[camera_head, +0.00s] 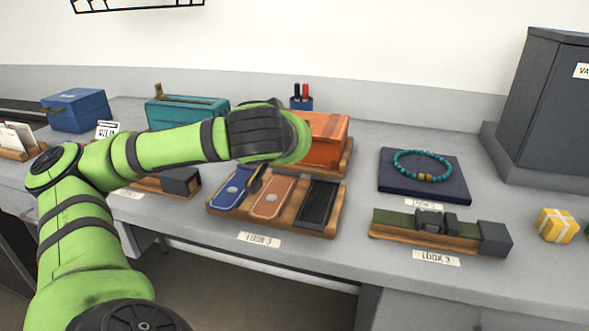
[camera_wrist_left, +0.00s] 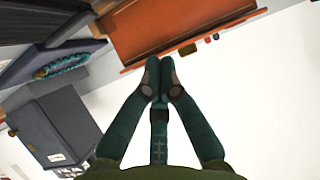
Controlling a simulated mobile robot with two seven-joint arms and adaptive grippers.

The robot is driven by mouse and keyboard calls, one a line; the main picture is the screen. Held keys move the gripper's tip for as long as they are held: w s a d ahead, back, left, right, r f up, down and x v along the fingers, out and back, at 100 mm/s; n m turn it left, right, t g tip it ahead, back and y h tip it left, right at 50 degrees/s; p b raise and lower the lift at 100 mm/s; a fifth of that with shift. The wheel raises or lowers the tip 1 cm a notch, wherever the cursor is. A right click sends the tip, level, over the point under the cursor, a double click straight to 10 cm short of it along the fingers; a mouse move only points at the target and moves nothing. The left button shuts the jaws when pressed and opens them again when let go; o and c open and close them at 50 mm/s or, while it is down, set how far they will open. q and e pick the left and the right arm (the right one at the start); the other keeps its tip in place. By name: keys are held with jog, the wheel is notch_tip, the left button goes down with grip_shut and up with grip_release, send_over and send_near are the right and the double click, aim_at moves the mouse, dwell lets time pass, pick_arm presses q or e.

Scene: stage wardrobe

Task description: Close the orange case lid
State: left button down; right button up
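The orange case (camera_head: 328,143) sits on a wooden base behind the tray of straps, its left part hidden by my left wrist. Its top looks flat and down in the head view, but I cannot tell whether the lid is fully closed. In the left wrist view the orange case (camera_wrist_left: 180,28) fills the top, with its long edge just beyond the fingertips. My left gripper (camera_wrist_left: 160,70) has its fingers together with nothing between them, close to that edge; contact cannot be told. In the head view its fingers are mostly hidden behind the wrist. My right gripper is not in view.
A tray (camera_head: 275,222) with blue, tan and black items lies in front of the case. A teal case (camera_head: 188,112) stands to the left and a blue box (camera_head: 76,110) farther left. A bracelet on a navy pad (camera_head: 424,190) lies right. A pen cup (camera_head: 301,102) stands behind.

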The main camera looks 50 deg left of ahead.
pick_arm(q)
jog(key=shift+s+d+f+b, duration=0.25)
jog(key=shift+s+f, duration=0.2)
jog(key=shift+f, duration=0.15)
jog(key=shift+s+d+f+b, duration=0.15)
jog(key=shift+s+f+b, duration=0.1)
jog(key=shift+s+f, duration=0.25)
jog(key=shift+s+d+f+b, duration=0.2)
jog(key=shift+d+b, duration=0.1)
jog(key=shift+b, duration=0.4)
jog(key=shift+s+d+f+b, duration=0.15)
jog(key=shift+s+f+b, duration=0.1)
jog(key=shift+b, duration=0.4)
jog(key=shift+s+d+f+b, duration=0.1)
jog(key=shift+s+b, duration=0.1)
jog(key=shift+b, duration=0.25)
jog(key=shift+s, duration=0.15)
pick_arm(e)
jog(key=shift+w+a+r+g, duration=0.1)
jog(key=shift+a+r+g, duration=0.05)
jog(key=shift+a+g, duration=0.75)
pick_arm(q)
jog(key=shift+d, duration=0.1)
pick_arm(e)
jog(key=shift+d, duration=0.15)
